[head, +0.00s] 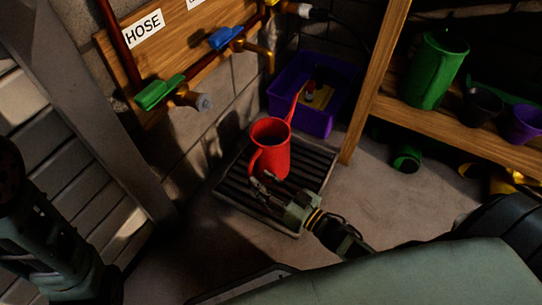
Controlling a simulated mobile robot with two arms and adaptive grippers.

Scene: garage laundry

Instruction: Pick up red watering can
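The red watering can (272,150) stands upright on a dark slatted grate on the floor, near the middle of the head view. Its open top faces up, its handle is on the left and its spout points up to the right. My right gripper (266,183) is low at the near left side of the can, with its fingers close to the can's lower body and handle. I cannot tell whether the fingers touch the can or how wide they are apart. My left arm shows at the lower left, but its gripper is not visible.
A purple bin (318,122) with small items stands behind the can. A wooden shelf (450,128) at right holds a green watering can (436,70) and pots. Taps with green (160,92) and blue (226,38) handles project from the wall at left.

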